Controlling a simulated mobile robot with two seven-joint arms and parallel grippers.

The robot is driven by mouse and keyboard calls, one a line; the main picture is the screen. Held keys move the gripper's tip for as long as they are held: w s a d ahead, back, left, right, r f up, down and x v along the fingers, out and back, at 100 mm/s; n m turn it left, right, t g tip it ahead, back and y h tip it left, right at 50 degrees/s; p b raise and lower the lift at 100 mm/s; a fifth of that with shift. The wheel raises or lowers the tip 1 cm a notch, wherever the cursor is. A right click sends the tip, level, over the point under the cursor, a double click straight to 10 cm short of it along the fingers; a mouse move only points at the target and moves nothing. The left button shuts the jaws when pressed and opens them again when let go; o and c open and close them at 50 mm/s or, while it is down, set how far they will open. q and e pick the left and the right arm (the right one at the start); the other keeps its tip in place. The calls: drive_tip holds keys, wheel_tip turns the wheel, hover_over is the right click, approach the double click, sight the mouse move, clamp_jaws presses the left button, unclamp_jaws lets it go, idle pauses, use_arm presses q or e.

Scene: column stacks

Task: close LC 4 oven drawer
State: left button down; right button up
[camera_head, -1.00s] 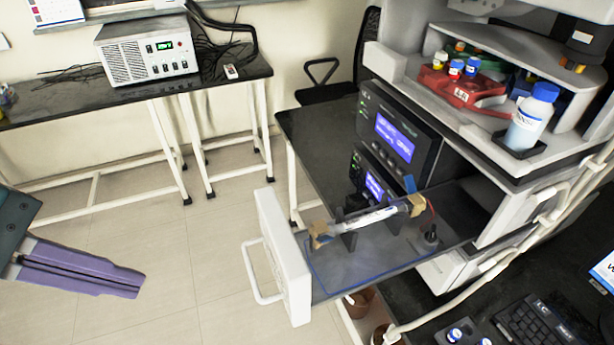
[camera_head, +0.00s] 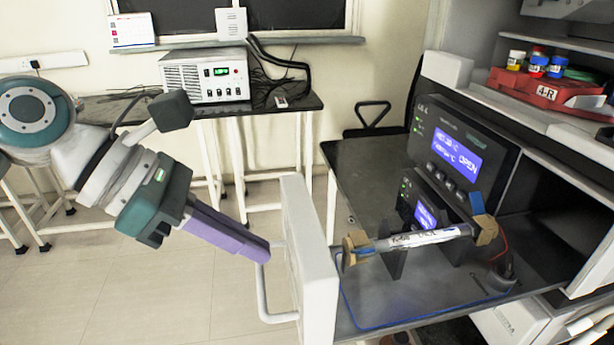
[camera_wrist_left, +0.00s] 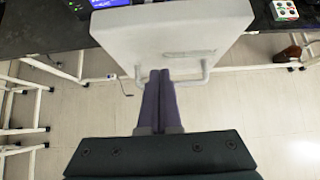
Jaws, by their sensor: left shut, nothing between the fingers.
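The oven drawer is pulled out, with a white front panel (camera_head: 309,255) and a white bar handle (camera_head: 266,290). A column (camera_head: 425,238) lies across holders on its dark tray (camera_head: 445,305). My left gripper (camera_head: 262,252) is shut and empty, its purple fingers pointing at the drawer front near the top of the handle. In the left wrist view the shut fingers (camera_wrist_left: 160,82) reach the lower edge of the panel (camera_wrist_left: 175,35), between the handle's two ends. I cannot tell whether they touch it. My right gripper is not in view.
Two dark instrument units with lit screens (camera_head: 456,155) stand behind the drawer; the upper screen reads OPEN. A red rack (camera_head: 545,90) with bottles sits on the upper shelf. A grey power box (camera_head: 205,76) stands on the back bench. Open floor lies left of the drawer.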

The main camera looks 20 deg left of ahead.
use_arm(q)
drive_tip(key=shift+x, duration=1)
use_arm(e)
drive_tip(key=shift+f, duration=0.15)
